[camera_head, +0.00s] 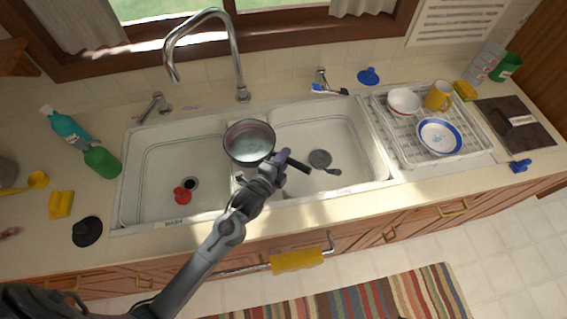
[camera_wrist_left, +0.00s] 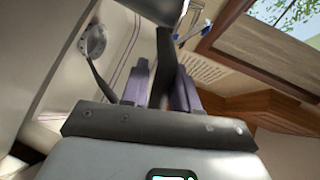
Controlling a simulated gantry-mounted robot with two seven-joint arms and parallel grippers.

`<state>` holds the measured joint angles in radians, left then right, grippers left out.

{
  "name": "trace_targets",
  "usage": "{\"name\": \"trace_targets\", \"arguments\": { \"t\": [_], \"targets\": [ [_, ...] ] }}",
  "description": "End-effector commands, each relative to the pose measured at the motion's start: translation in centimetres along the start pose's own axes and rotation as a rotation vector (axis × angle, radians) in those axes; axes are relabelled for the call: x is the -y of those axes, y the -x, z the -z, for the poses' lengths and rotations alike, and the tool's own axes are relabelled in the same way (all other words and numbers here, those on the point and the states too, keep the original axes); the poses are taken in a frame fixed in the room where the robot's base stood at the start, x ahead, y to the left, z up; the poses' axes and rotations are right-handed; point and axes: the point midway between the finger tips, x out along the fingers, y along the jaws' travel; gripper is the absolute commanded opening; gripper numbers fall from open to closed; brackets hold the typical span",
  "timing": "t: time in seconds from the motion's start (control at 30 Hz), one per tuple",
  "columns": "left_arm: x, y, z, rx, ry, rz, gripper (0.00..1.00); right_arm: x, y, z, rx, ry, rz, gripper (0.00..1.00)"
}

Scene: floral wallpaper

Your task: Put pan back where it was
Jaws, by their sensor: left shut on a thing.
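The pan (camera_head: 249,143) is a small metal pan with a dark handle. It is over the divider between the two sink basins in the head view. My left gripper (camera_head: 281,159) is shut on the pan's dark handle, which sticks out to the right past the fingers. The left wrist view shows the handle (camera_wrist_left: 166,52) between the two purple-grey fingers. Whether the pan touches the sink divider is hard to tell. My right gripper is not in view.
The left basin holds a red plunger-like item (camera_head: 182,196). The right basin holds a grey round utensil (camera_head: 320,159). A tall faucet (camera_head: 237,65) stands behind the pan. A dish rack (camera_head: 397,145) with dishes is at the right. Bottles (camera_head: 102,160) stand at the left.

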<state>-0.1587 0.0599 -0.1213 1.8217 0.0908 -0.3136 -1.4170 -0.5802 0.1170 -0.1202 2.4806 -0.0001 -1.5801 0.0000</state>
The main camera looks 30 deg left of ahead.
Motion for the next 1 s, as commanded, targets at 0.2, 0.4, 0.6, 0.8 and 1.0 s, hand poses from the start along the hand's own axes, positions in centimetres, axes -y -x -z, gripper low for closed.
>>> {"name": "trace_targets", "arguments": {
  "t": [0.2,0.4,0.6,0.8,1.0],
  "targets": [
    [-2.4,-0.6,-0.3,0.0,-0.001,0.003,0.0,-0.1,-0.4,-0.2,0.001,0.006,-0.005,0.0],
    [-2.5,-0.6,-0.3,-0.001,-0.002,0.005,0.0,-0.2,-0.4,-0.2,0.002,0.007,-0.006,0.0],
    [-2.7,-0.7,-0.3,-0.001,-0.002,0.005,0.0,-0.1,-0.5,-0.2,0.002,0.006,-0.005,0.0],
    [-3.0,-0.6,-0.3,0.0,0.0,0.0,0.53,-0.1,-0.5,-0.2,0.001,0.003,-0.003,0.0],
    [-3.0,-0.6,-0.3,0.0,0.0,0.0,0.55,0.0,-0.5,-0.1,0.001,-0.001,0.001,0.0]
  ]
}}
